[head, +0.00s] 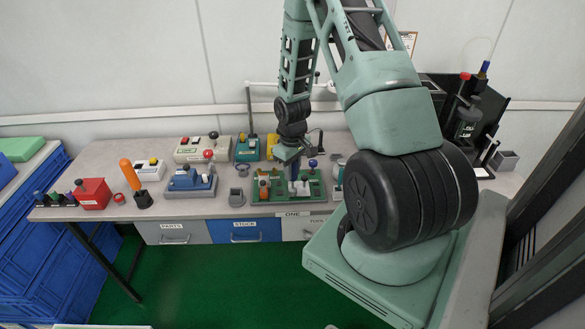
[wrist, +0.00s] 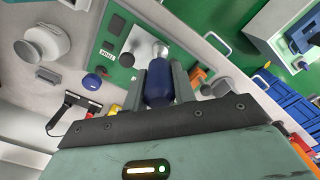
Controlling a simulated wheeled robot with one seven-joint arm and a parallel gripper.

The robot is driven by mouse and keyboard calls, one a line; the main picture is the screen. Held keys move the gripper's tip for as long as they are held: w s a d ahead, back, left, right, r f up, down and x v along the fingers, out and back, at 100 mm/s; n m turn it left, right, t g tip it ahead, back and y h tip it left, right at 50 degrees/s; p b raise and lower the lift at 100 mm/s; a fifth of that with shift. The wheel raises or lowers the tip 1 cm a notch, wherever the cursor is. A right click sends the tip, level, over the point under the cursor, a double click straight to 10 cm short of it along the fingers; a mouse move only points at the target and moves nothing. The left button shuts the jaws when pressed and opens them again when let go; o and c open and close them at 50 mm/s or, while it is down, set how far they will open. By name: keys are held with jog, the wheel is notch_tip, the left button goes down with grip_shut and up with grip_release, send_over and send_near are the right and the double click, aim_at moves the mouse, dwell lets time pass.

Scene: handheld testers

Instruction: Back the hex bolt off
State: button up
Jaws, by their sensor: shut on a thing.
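My gripper (head: 290,158) is over the green tester panel (head: 262,196) on the bench. In the wrist view, my gripper (wrist: 159,84) is shut on a dark blue handle (wrist: 158,86), which looks like a driver's grip. The handle also shows below the gripper in the head view (head: 294,171). The green panel (wrist: 122,72) carries a pale metal block (wrist: 138,42) just beyond the handle's far end. The hex bolt cannot be made out. The handle hides the spot in front of it, so I cannot tell whether the tool touches a bolt.
A blue tester (head: 188,184), a grey cup (head: 237,197), an orange-handled tool (head: 131,177) and a red box (head: 92,193) stand to the left. Labelled drawers (head: 243,231) hang below. Bare bench (head: 165,208) lies at the front left.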

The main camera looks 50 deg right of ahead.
jog(key=shift+n+p, duration=0.4)
jog(key=shift+n, duration=1.2)
jog(key=shift+r, duration=0.1)
jog(key=shift+r+p, duration=1.55)
jog(key=shift+r, duration=0.2)
jog(key=m, duration=0.3)
jog(key=r+m, duration=0.1)
jog(key=m, duration=0.2)
jog(key=shift+s+r+m, duration=0.1)
jog(key=shift+r+m, duration=0.05)
jog(key=shift+m, duration=0.15)
jog(key=m, duration=0.2)
jog(key=r+m, duration=0.1)
jog(key=m, duration=0.1)
jog(key=shift+p, duration=0.35)
jog(key=m, duration=0.3)
jog(key=shift+r, duration=0.2)
